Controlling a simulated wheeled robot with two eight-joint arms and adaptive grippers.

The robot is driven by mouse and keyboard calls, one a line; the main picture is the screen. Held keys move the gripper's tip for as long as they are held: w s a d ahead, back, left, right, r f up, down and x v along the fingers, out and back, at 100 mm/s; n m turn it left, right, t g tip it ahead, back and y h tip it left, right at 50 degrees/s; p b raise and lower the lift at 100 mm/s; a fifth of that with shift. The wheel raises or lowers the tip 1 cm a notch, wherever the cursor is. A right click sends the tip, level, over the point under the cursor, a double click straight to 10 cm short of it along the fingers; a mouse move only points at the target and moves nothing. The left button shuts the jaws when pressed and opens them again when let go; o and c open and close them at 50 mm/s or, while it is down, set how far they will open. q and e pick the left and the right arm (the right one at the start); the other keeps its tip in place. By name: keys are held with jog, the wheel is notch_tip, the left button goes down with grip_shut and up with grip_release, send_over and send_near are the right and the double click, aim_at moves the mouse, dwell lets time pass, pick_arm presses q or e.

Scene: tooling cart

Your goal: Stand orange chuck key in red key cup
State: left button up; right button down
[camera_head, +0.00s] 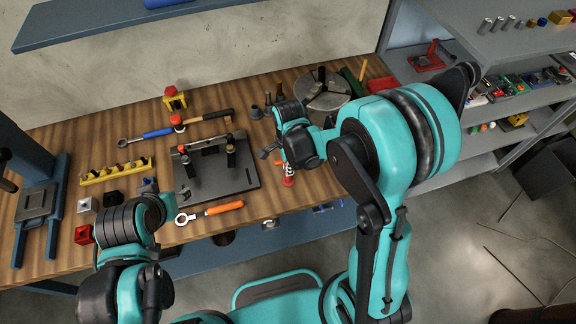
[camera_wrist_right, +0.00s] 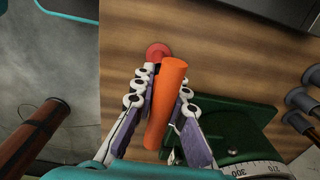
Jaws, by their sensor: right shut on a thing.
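My right gripper (camera_wrist_right: 155,88) is shut on the orange chuck key (camera_wrist_right: 166,105), its fingers on both sides of the thick orange handle. The key's lower part is hidden. A round red piece, seemingly the red key cup (camera_wrist_right: 157,52), shows just beyond the key in the right wrist view. Whether the key touches it cannot be told. In the head view the red cup (camera_head: 288,181) sits near the table's front edge, just below my right gripper (camera_head: 275,155). My left gripper (camera_head: 176,194) is over the table's front left, its fingers too unclear to read.
A black plate with a fixture (camera_head: 215,180) fills the middle of the wooden table. An orange-handled wrench (camera_head: 222,208) lies before it. A green block (camera_wrist_right: 230,130) and a scaled disc (camera_wrist_right: 262,171) lie close beside the held key. The floor drops away past the edge.

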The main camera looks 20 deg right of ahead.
jog(key=c, duration=1.5)
grip_release()
jog(key=shift+o, duration=0.2)
jog(key=o, duration=0.4)
jog(key=shift+r+p, duration=2.1)
jog(key=shift+r, duration=0.95)
